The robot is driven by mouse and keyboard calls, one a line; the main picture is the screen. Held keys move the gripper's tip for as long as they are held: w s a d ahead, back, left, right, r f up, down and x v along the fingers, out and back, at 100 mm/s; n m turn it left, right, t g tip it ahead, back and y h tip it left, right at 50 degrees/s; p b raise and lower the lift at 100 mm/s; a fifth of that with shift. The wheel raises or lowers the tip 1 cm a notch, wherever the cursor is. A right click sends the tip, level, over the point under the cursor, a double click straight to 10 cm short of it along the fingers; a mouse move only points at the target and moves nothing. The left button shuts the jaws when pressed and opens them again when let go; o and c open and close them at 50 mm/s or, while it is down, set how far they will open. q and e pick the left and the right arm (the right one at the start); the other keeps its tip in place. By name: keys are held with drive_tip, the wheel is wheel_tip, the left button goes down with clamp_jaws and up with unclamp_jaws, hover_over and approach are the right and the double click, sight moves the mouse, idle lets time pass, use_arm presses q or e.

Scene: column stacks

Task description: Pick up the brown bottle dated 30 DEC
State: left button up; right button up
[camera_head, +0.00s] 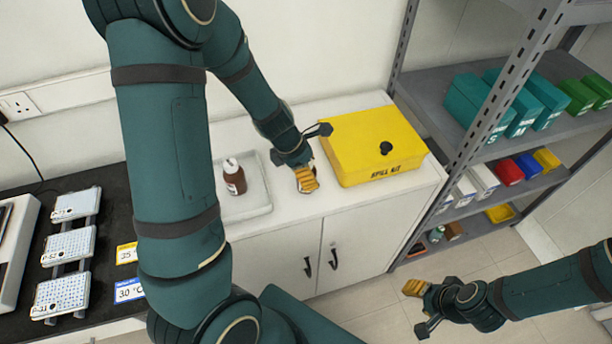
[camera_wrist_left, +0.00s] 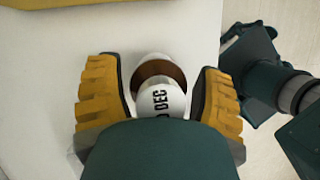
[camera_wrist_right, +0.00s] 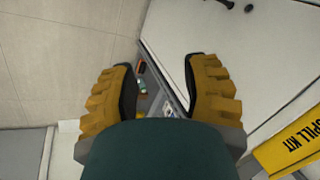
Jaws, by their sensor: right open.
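A brown bottle with a white cap (camera_wrist_left: 162,103) stands between the fingers of my left gripper (camera_wrist_left: 160,72); "DEC" reads on the cap top, but the number before it is cut off. Small gaps show on both sides, and the fingers look spread. My right gripper (camera_head: 420,308) is open and empty above the floor.
A yellow spill kit box (camera_head: 368,150) stands on the counter (camera_head: 300,118) just right of my left gripper. A metal shelf rack (camera_head: 500,110) with boxes stands at the right. A black bench with white trays (camera_head: 72,245) lies at the left.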

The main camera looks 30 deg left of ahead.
use_arm(q)
drive_tip(key=c, duration=0.8)
drive_tip(key=shift+r, duration=0.1)
